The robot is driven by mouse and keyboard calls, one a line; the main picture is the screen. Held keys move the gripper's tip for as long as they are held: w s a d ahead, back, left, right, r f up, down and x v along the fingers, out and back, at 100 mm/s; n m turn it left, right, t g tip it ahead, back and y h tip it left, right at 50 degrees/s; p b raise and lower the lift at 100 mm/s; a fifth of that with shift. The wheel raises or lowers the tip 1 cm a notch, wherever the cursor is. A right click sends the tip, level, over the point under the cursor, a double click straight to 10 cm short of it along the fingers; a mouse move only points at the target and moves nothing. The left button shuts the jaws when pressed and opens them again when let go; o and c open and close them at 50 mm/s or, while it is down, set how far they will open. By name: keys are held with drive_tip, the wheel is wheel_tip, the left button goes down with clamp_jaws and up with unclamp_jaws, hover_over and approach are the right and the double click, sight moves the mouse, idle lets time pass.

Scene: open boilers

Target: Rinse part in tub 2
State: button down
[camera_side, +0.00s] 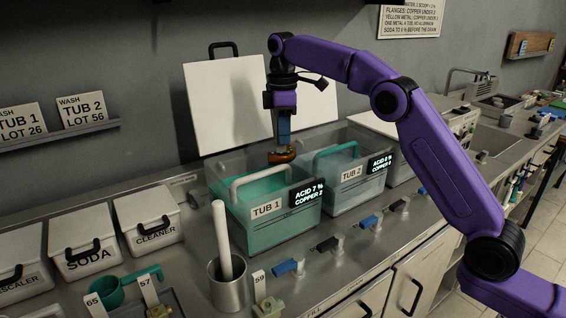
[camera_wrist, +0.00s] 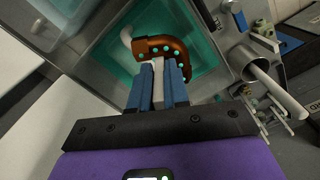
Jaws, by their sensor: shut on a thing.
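My gripper (camera_side: 284,142) is shut on a curved copper-brown part (camera_side: 282,156) and holds it in the air, above the rim level at the back of tub 1 (camera_side: 290,223). In the wrist view, the part (camera_wrist: 180,45) shows green spots and sits at the tips of my blue fingers (camera_wrist: 158,85), with teal liquid behind it. Tub 1 holds teal liquid and has a pale handle; its display reads acid 7 %. Tub 2 (camera_side: 350,193) stands to its right with a paler liquid, a teal handle and its own display, whose small figures are hard to read.
A steel cup (camera_side: 228,287) with a white rod stands in front of tub 1. Lidded white bins, including soda (camera_side: 88,240) and cleaner (camera_side: 150,222), stand at left. Several valves line the counter front. White lids (camera_side: 225,100) lean on the wall behind.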

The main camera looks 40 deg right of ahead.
drive_tip(key=d+r, duration=0.2)
drive_tip(key=d, duration=2.2)
drive_tip(key=shift+a+f, duration=0.1)
drive_tip(key=shift+f, duration=9.05)
